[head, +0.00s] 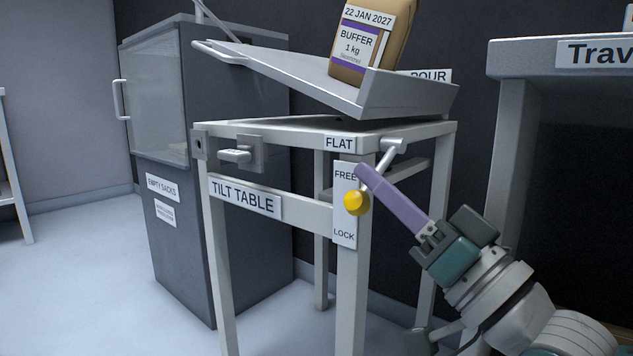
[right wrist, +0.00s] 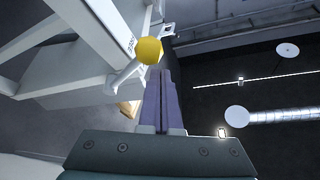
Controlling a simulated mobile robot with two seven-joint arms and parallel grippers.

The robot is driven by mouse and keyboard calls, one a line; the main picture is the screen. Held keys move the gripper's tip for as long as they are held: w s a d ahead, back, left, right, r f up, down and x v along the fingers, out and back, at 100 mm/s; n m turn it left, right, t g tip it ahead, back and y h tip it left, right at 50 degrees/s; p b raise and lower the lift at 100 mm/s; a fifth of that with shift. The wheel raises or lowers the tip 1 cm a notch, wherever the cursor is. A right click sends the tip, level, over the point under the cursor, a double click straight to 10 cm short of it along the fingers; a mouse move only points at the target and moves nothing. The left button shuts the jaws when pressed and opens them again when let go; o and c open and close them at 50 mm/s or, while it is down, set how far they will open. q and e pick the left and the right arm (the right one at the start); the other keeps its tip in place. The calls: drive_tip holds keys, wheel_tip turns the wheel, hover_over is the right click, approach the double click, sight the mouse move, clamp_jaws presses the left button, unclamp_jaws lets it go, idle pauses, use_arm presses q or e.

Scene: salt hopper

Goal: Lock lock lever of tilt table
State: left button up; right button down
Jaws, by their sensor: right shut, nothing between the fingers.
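The tilt table (head: 283,207) has a tilted tray top (head: 290,66), raised at the left and low at the right. Its lock lever (head: 380,163) is a grey rod running down-left from a pivot to a yellow knob (head: 356,203). The knob is in front of the leg plate, between FREE (head: 345,174) above and LOCK (head: 344,233) below. My right gripper (head: 364,172) is shut and empty, its purple fingertips by the rod just above the knob. In the right wrist view, the fingertips are just below the knob (right wrist: 150,50). Contact is unclear.
A brown BUFFER sack (head: 368,40) stands on the tilted tray. A grey cabinet (head: 208,150) labelled EMPTY SACKS is behind at left. Another table (head: 545,48) stands at right. Floor at front left is clear.

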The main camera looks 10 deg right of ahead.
drive_tip(key=p+v, duration=0.2)
drive_tip(key=v, duration=0.8)
drive_tip(key=s+a+r+n+g+h+p, duration=0.15)
drive_tip(key=a+r+g+p, duration=0.25)
drive_tip(key=r+p, duration=0.75)
drive_tip(key=s+a+r+g+h+p, duration=0.1)
drive_tip(key=a+r+g+h+p, duration=0.45)
drive_tip(key=p, duration=1.15)
drive_tip(key=s+d+r+g+h+p, duration=0.1)
drive_tip(key=s+d+r+g+p, duration=0.2)
drive_tip(key=s+r+p, duration=0.55)
drive_tip(key=s+d+r+n+g+h+p, duration=0.1)
drive_tip(key=s+d+r+g+p, duration=0.15)
drive_tip(key=r+p, duration=1)
drive_tip(key=s+d+r+g+h+p, duration=0.15)
drive_tip(key=s+d+r+p, duration=0.25)
drive_tip(key=s+r+p, duration=0.5)
wheel_tip(320, 180, up, 34)
drive_tip(key=w+p, duration=0.2)
drive_tip(key=p, duration=3.3)
drive_tip(key=shift+w+a+f+g+y, duration=0.2)
drive_tip(key=shift+g+y, duration=0.25)
